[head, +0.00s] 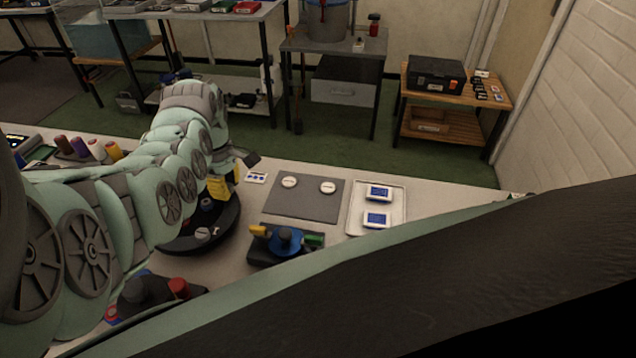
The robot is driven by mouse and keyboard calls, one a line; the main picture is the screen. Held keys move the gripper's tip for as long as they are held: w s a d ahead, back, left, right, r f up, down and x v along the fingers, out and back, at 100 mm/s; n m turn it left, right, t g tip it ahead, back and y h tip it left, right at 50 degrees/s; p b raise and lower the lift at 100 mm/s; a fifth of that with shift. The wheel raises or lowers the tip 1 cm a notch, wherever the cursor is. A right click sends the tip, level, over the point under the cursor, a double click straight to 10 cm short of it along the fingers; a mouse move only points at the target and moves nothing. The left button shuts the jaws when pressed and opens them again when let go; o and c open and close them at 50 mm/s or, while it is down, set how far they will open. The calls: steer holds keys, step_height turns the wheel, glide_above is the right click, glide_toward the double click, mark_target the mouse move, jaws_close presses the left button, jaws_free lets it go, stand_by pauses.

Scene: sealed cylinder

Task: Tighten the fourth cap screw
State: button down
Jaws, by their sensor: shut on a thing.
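My arm reaches in from the left, and its end hangs over a black round base (222,228). My gripper (228,170) is mostly hidden by the arm; it appears shut on a yellow piece (220,188), seen only in part. A small light round part with a dark mark (203,234) sits on the near side of the base. A dark knob-like part (207,204) shows below the yellow piece. The cap screws cannot be told apart, and contact with any of them is hidden.
A dark fixture (262,257) with blue, yellow and green parts stands right of the base. Behind it, a grey mat (308,209) bears two white discs. A pale tray (397,208) holds two blue-screened devices. Colored spools (97,149) stand left.

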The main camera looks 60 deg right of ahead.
steer(key=m, duration=0.3)
steer(key=shift+m, duration=0.3)
steer(key=m, duration=0.3)
steer(key=shift+r+m, duration=0.1)
steer(key=shift+m, duration=0.2)
steer(key=m+p, duration=0.1)
steer(key=m, duration=0.5)
steer(key=shift+m+p, duration=0.3)
steer(key=shift+p, duration=0.05)
steer(key=m, duration=0.2)
steer(key=shift+w+a+m, duration=0.1)
steer(key=shift+m, duration=0.2)
steer(key=m+b, duration=0.2)
steer(key=shift+f+m, duration=0.2)
steer(key=shift+m, duration=0.2)
steer(key=m+b, duration=0.2)
steer(key=m, duration=0.1)
steer(key=shift+m, duration=0.4)
steer(key=shift+r+m+b, duration=0.15)
steer(key=shift+m+b, duration=0.3)
steer(key=shift+m, duration=0.35)
